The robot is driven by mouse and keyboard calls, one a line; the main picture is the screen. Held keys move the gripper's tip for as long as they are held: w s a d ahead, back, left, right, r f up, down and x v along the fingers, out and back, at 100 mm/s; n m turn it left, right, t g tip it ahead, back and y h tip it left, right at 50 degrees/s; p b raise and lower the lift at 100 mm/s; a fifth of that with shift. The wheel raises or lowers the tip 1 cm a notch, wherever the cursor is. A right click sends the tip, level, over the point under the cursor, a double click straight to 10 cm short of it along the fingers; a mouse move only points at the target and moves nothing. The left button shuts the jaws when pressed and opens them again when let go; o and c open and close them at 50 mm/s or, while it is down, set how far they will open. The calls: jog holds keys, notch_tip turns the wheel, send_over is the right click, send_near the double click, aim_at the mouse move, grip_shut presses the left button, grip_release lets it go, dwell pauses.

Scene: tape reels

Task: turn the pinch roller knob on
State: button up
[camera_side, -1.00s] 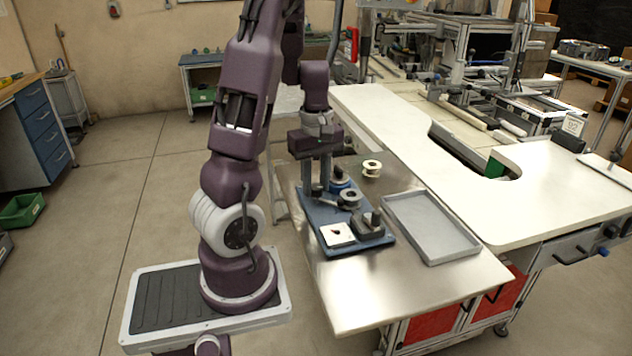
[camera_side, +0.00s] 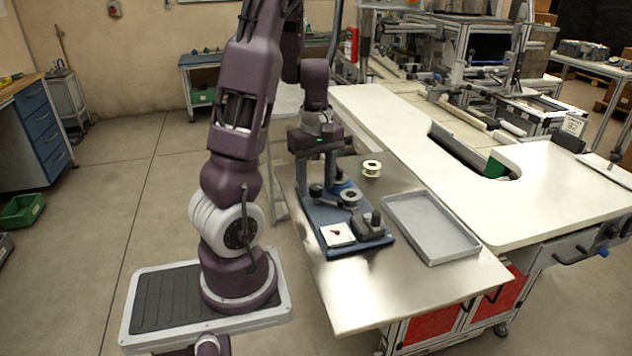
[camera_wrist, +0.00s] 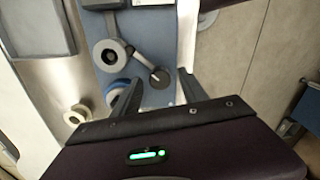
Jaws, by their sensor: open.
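The tape deck is a blue base plate (camera_side: 318,222) carrying reels and small blocks; it also shows in the wrist view (camera_wrist: 150,28). A dark round knob (camera_wrist: 160,77) with a pale bar running up-left from it sits on the plate; I take it for the pinch roller knob. My gripper (camera_wrist: 159,79) is open, with one finger on either side of this knob and nothing held. I cannot tell whether the fingers touch it. In the side view my gripper (camera_side: 320,184) points down over the plate's far end, and its fingers partly hide the parts there.
A grey reel (camera_wrist: 108,55) lies left of the knob. A pale spool (camera_side: 372,168) stands loose on the metal table (camera_side: 420,290). An empty grey tray (camera_side: 430,228) is right of the plate.

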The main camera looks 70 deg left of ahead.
aim_at(316, 186)
notch_tip(316, 186, up, 7)
jog(key=shift+f, duration=0.1)
dwell(0.4)
jog(key=d+r+m+t, duration=0.25)
jog(key=d+m, duration=0.35)
jog(key=d, duration=0.3)
jog(key=d+r+m+t, duration=0.1)
jog(key=d+r+m, duration=0.3)
jog(key=d+m, duration=0.45)
jog(key=s+d+m+t, duration=0.2)
jog(key=s+d+m, duration=0.2)
jog(key=d+m, duration=0.2)
jog(key=shift+s+d+r, duration=0.35)
jog(key=shift+d, duration=0.9)
jog(key=shift+c, duration=0.2)
